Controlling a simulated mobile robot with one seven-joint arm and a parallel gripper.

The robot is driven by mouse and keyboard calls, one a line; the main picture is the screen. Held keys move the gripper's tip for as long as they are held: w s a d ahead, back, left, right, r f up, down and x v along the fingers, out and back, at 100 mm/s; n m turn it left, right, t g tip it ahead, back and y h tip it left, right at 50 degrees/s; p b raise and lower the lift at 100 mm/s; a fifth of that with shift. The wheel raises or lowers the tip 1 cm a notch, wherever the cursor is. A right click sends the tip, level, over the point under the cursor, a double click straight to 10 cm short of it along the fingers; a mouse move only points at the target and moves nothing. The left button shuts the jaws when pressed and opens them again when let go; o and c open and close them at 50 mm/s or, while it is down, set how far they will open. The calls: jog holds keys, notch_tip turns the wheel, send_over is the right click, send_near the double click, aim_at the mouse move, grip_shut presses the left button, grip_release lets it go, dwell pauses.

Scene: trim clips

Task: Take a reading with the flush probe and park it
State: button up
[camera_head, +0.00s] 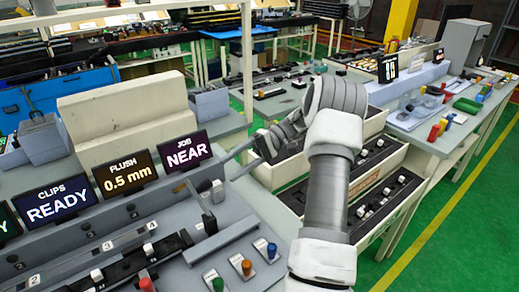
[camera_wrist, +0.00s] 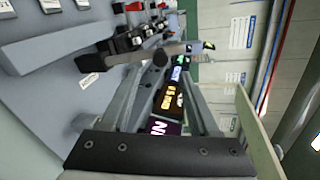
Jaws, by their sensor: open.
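My gripper (camera_head: 230,167) reaches in from the right above the bench, near the JOB display. It is open, with its two fingers apart; they also show in the wrist view (camera_wrist: 168,75). A grey bar with a dark round part (camera_wrist: 160,59) lies just beyond the fingertips in the wrist view. I cannot tell whether it is the flush probe or whether it touches the fingers. The FLUSH display (camera_head: 126,175) reads 0.5 mm. The CLIPS display (camera_head: 54,198) reads READY and the JOB display (camera_head: 185,152) reads NEAR. A dark upright piece (camera_head: 208,212) stands below the JOB display.
Green, orange and blue buttons (camera_head: 246,266) sit on the front of the bench. A dark numbered rail (camera_head: 135,262) runs along it. A cream block (camera_head: 125,122) stands behind the displays. A second bench (camera_head: 425,125) with coloured parts is at the right, with green floor beyond.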

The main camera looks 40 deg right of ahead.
jog(key=p+v, duration=0.1)
jog(key=v, duration=0.8)
jog(key=shift+d, duration=0.4)
jog(key=shift+s, duration=0.15)
